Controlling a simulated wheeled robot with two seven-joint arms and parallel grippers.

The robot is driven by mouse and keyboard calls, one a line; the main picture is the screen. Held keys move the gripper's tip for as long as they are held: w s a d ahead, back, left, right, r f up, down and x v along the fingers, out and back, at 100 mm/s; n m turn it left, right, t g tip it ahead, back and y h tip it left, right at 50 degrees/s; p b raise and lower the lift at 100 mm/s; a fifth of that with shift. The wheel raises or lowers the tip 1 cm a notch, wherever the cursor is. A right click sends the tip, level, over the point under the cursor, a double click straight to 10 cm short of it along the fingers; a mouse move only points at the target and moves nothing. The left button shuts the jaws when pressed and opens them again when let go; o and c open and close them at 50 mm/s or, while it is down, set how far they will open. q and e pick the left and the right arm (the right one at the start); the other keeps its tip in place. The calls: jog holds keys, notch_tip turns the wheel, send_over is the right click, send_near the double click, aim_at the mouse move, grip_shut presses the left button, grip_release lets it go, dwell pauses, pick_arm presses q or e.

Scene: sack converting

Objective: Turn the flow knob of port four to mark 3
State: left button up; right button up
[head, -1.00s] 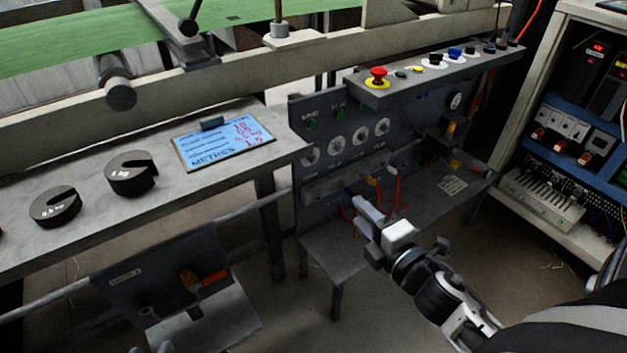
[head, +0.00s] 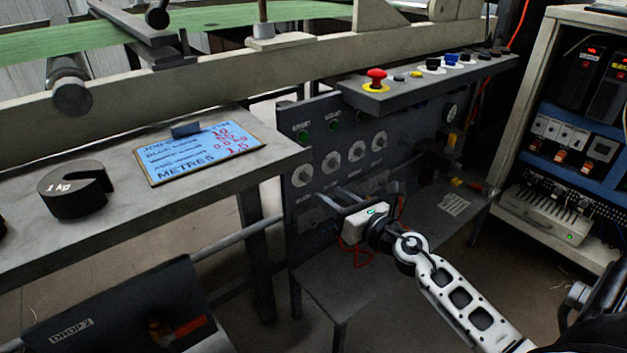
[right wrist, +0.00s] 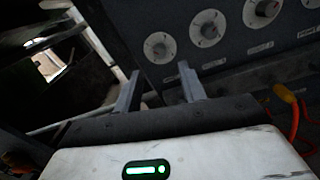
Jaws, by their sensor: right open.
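A dark upright panel (head: 345,118) carries a row of round white dials with grey knobs. The leftmost knob (head: 302,174) is nearest me, followed by the second (head: 331,162), third (head: 357,150) and rightmost knob (head: 379,141). Their labels are too small to read, so I cannot tell which is port four or its mark. My right gripper (head: 331,195) is open and empty, in front of the panel and below the dials. In the right wrist view its two fingers (right wrist: 159,72) point toward the panel, below the leftmost dial (right wrist: 159,48). My left gripper is out of view.
A ledge above the panel bears a red mushroom button (head: 376,78) and several smaller controls. Orange cables (right wrist: 290,102) hang below the dials. A grey bench (head: 210,190) with a job card (head: 200,152) and a 1 kg weight (head: 75,190) stands left; an electrical cabinet (head: 535,110) stands right.

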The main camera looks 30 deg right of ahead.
aim_at(309, 180)
jog(key=w, duration=0.7)
jog(key=shift+a, duration=0.4)
grip_shut()
